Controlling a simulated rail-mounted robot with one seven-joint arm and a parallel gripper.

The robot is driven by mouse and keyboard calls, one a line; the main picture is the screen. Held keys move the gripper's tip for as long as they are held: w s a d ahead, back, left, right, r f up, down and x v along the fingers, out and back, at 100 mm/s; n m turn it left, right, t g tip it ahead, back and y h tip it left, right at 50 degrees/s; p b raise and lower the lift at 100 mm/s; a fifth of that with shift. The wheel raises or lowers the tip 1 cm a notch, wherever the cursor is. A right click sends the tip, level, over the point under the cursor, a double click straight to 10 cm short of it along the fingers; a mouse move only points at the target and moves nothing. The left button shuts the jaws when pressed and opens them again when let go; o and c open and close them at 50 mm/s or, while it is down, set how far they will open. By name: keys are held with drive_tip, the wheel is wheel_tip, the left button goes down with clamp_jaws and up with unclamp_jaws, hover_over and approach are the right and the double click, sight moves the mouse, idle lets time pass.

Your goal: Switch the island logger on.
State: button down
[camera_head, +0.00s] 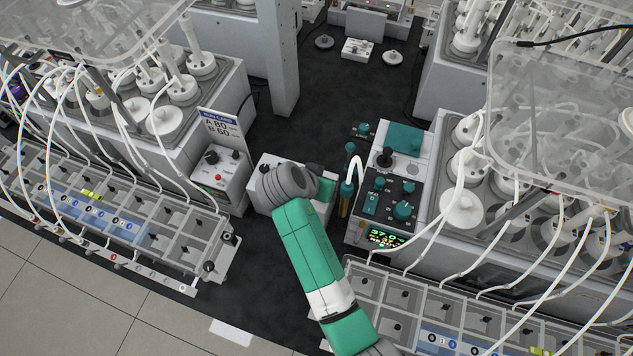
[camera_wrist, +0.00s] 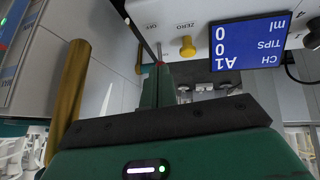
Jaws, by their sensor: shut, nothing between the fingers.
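The island logger is a white box (camera_head: 265,200) in the middle of the dark floor area, partly hidden behind my arm. In the wrist view its panel (camera_wrist: 210,35) appears upside down, with a blue display (camera_wrist: 250,42) reading CH A1, TIPS 0, ml 0. A yellow ZERO knob (camera_wrist: 187,46) sits beside the display. In the head view the fingertips are hidden.
A brass cylinder (camera_wrist: 70,95) stands close beside my gripper, also seen in the head view (camera_head: 345,200). A control box (camera_head: 385,205) with a 37.0 readout is at the right. A white box (camera_head: 220,175) with a sign is at the left. Reactor benches flank both sides.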

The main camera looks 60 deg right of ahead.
drive_tip(key=shift+r+p, duration=0.7)
drive_tip(key=shift+r, duration=0.15)
drive_tip(key=shift+a+r, duration=0.1)
drive_tip(key=shift+r, duration=0.05)
drive_tip(key=d+r+p+v, duration=0.1)
drive_tip(key=p+v, duration=0.2)
drive_tip(key=v, duration=1)
drive_tip(key=shift+r, duration=0.2)
drive_tip(key=shift+w, duration=0.1)
